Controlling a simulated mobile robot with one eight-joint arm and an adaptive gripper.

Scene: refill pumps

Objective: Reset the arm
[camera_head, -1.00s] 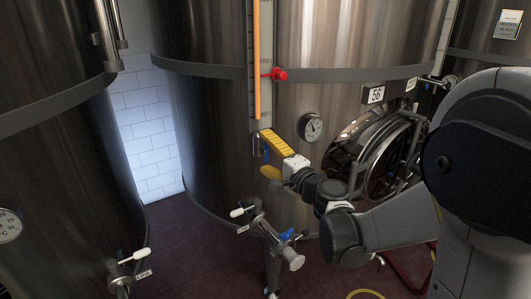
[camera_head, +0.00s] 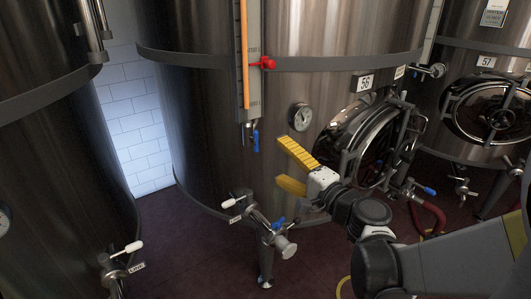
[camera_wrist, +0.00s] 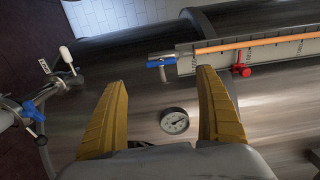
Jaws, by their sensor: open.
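My gripper (camera_head: 283,168) has two yellow ribbed fingers and is open and empty. In the head view it stands in front of the middle steel tank (camera_head: 215,120), left of the tank's round hatch and below the dial gauge. In the wrist view my gripper (camera_wrist: 163,100) shows both fingers spread apart, with the tank wall beyond them and the dial gauge (camera_wrist: 174,121) seen between them. Nothing is held. My arm (camera_head: 450,262) reaches in from the lower right.
A level tube with a red valve (camera_head: 263,63) and a blue-handled valve (camera_head: 255,138) is on the tank near my fingers. Outlet valves (camera_head: 262,225) stick out below. The open-looking round hatch (camera_head: 362,135) is right of my gripper. Tank 57 (camera_head: 490,110) stands at right.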

